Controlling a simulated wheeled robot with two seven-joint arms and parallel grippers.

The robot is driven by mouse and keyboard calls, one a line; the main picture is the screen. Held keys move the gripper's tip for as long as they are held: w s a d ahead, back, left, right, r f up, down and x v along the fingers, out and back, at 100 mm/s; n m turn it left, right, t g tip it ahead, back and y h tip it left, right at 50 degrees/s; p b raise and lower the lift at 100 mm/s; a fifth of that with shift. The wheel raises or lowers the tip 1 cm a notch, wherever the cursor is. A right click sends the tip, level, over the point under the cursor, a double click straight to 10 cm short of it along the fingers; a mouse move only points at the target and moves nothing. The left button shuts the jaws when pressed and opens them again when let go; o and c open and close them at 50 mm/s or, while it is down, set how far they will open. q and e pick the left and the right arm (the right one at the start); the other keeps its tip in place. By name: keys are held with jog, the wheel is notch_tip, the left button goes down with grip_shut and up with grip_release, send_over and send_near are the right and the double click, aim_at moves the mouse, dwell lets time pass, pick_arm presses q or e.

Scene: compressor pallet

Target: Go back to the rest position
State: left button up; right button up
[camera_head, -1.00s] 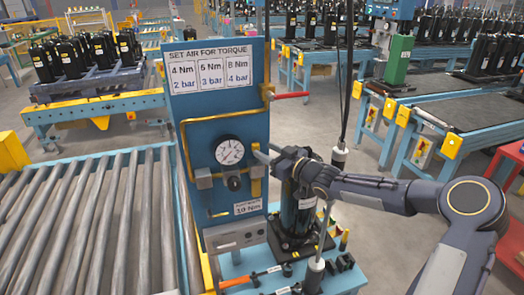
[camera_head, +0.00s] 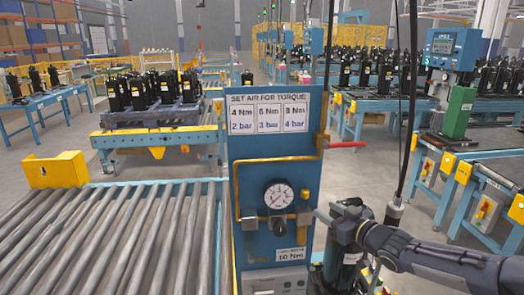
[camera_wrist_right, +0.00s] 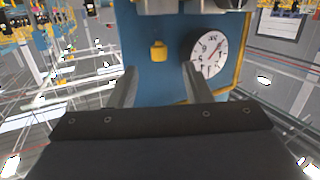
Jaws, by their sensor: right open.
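My right gripper (camera_head: 320,213) is beside the right edge of the blue air panel (camera_head: 262,172), close to the pressure gauge (camera_head: 278,195). In the right wrist view its two fingers (camera_wrist_right: 158,85) stand apart with nothing between them. Beyond them are the yellow knob (camera_wrist_right: 158,51) and the white gauge face (camera_wrist_right: 209,52); the gripper looks clear of both, though the exact gap is hard to tell. My left gripper is not in view.
A roller conveyor (camera_head: 105,235) fills the left. A dark compressor (camera_head: 345,255) stands under my right forearm. A hanging tool (camera_head: 394,214) on a cable is close behind the arm. A red handle (camera_head: 347,144) juts from the panel. Benches with compressors stand at the right.

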jog(key=s+d+f+m+g+h, duration=0.1)
jog(key=s+m+g+h, duration=0.25)
jog(key=s, duration=0.65)
jog(key=s+d+m+g+h, duration=0.2)
jog(key=s+h, duration=0.2)
jog(key=s, duration=0.7)
jog(key=s+a+f+m+g+y, duration=0.1)
jog(key=s+a+f+g+y, duration=0.1)
jog(key=s, duration=0.6)
jog(key=s+a+f+m+g+y, duration=0.1)
jog(key=s+a, duration=0.3)
jog(key=s, duration=0.4)
jog(key=shift+s+a+f+g+y, duration=0.35)
jog(key=shift+s+f+g, duration=0.1)
jog(key=shift+f, duration=0.25)
jog(key=shift+w, duration=0.1)
